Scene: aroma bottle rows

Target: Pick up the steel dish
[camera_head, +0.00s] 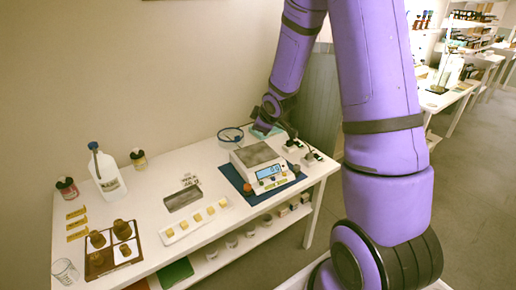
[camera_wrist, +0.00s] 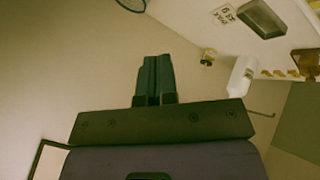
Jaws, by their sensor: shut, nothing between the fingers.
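The steel dish (camera_head: 183,198) is a shallow, rectangular grey tray lying on the white table, left of the scale and behind a row of yellow blocks. In the wrist view the steel dish (camera_wrist: 263,19) shows at the upper right, tilted by the camera angle, with nothing in front of it. My gripper is over the back right of the table in the head view, well apart from the dish, its fingers hard to make out there. In the wrist view my gripper (camera_wrist: 154,62) has its two dark fingers together, with nothing between them.
A scale (camera_head: 262,168) stands on a blue mat right of the dish. A white bottle (camera_head: 106,175) and small jars stand at the back left. A white strip with yellow blocks (camera_head: 197,217) lies in front of the dish. A brown tray (camera_head: 92,266) holds weights.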

